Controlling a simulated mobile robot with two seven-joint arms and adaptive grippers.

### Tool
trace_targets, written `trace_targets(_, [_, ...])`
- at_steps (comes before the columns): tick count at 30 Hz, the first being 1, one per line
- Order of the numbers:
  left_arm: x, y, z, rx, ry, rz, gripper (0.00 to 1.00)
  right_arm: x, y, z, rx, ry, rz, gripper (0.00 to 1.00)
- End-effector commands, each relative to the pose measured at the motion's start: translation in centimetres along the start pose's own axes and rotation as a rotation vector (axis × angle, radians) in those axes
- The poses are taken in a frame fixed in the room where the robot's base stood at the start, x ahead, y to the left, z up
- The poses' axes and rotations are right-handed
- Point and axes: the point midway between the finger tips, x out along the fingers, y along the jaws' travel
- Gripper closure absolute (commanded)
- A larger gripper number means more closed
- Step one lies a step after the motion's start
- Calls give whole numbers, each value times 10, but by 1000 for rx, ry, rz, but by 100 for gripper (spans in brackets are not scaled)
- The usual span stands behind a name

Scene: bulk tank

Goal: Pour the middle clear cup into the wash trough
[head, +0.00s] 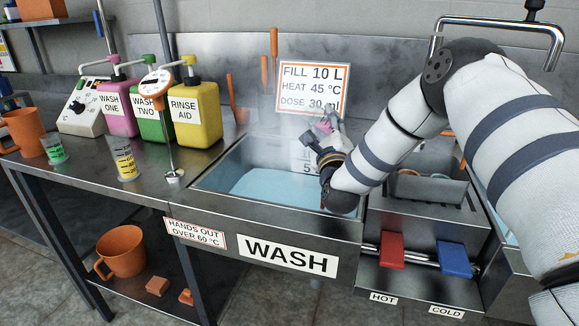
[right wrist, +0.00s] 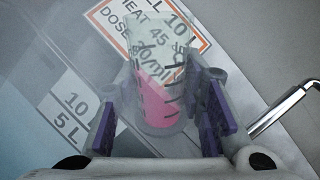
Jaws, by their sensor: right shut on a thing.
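A clear cup with black marks and pink liquid (right wrist: 158,85) is between the purple-padded fingers of my right gripper (right wrist: 160,120). The pink liquid is in its lower part. In the head view my right gripper (head: 328,135) holds the cup above the back of the wash trough (head: 262,211); the cup shows there only as a small pink patch, partly hidden by the gripper. I cannot tell its exact tilt. Blue water (head: 280,188) lies in the trough. A clear cup with green liquid (head: 54,148) and one with yellow liquid (head: 124,158) stand on the left counter. My left gripper is out of view.
Pink, green and yellow jugs (head: 195,115) with pumps stand on the counter, near an orange jug (head: 27,132). A dosing sign (head: 313,87) is behind the trough. A thermometer (head: 157,85) stands at the trough's left. Red and blue pedals (head: 392,250) are at lower right.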

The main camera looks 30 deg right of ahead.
Motion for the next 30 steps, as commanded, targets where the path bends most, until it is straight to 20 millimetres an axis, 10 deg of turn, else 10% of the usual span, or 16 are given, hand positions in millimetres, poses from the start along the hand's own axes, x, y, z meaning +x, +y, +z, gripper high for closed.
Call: trace_targets(30, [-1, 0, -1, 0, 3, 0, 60, 2, -6, 4, -134, -40, 5, 93])
